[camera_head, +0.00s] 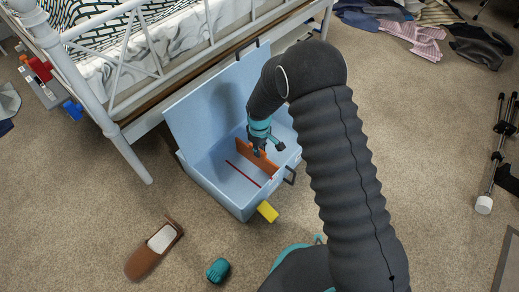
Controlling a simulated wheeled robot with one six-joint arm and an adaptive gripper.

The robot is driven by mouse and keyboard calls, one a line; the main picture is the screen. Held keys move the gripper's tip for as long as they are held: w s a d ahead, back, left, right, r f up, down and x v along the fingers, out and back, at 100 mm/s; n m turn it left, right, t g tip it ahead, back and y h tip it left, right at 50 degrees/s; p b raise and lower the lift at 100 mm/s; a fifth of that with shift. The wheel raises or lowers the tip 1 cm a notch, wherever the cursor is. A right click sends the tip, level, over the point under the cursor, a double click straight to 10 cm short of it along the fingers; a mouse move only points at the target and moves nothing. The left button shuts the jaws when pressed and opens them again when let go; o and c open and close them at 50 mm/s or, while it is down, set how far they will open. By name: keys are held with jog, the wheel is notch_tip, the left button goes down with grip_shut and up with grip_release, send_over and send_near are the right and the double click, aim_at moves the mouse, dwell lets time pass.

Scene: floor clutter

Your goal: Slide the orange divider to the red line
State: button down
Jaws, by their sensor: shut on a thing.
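The orange divider (262,155) stands inside the light blue open box (207,181). The red line (243,174) runs across the box floor, to the lower left of the divider and apart from it. My gripper (260,153) reaches down into the box and is shut on the divider's upper part. My gripper and arm hide some of the divider and the right part of the box.
A white metal bed frame (131,160) stands close behind the box at left. A yellow block (267,211) is at the box's front. A brown slipper (154,250) and a teal object (217,270) lie on the carpet. Clothes (418,36) lie at upper right.

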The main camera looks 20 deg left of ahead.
jog(key=s+a, duration=0.2)
jog(key=s, duration=0.4)
jog(key=shift+s, duration=0.15)
jog(key=c, duration=1.1)
grip_release()
jog(key=shift+d, duration=0.1)
notch_tip(320, 180, up, 12)
jog(key=shift+r, duration=0.1)
